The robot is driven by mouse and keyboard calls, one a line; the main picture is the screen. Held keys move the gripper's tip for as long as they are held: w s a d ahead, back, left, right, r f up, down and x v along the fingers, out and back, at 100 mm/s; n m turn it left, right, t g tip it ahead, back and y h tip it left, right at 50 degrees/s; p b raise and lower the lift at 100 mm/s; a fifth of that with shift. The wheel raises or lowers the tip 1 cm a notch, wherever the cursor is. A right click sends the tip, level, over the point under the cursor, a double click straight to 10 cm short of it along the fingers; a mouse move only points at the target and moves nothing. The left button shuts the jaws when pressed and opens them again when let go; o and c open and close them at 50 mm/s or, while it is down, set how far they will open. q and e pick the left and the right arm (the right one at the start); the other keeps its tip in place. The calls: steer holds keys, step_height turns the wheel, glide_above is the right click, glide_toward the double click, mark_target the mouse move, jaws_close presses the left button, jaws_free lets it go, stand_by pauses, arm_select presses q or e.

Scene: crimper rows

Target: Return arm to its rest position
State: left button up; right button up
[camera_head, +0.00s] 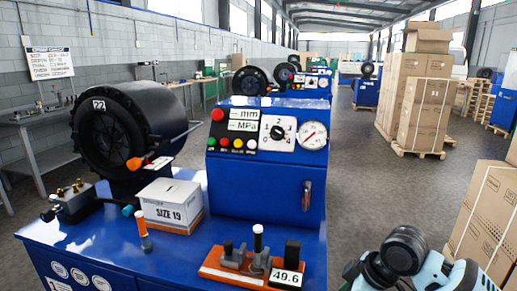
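Part of my arm, light blue and black, shows at the bottom right corner, beside the right end of the blue machine bench (190,258). Its rounded joints are visible, but no gripper fingers show. My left arm and both grippers are outside the view. The blue crimper machine (262,180) stands on the bench, with a dial, a gauge and coloured buttons on its panel. A large black drum marked 22 (105,135) is to its left.
On the bench are a white SIZE 19 box (172,202), an orange-based measuring fixture with a 49.6 display (287,277), an orange-and-white marker (143,235) and a small valve block (75,203). Stacked cartons (425,105) stand at right. The grey aisle floor (375,190) between is clear.

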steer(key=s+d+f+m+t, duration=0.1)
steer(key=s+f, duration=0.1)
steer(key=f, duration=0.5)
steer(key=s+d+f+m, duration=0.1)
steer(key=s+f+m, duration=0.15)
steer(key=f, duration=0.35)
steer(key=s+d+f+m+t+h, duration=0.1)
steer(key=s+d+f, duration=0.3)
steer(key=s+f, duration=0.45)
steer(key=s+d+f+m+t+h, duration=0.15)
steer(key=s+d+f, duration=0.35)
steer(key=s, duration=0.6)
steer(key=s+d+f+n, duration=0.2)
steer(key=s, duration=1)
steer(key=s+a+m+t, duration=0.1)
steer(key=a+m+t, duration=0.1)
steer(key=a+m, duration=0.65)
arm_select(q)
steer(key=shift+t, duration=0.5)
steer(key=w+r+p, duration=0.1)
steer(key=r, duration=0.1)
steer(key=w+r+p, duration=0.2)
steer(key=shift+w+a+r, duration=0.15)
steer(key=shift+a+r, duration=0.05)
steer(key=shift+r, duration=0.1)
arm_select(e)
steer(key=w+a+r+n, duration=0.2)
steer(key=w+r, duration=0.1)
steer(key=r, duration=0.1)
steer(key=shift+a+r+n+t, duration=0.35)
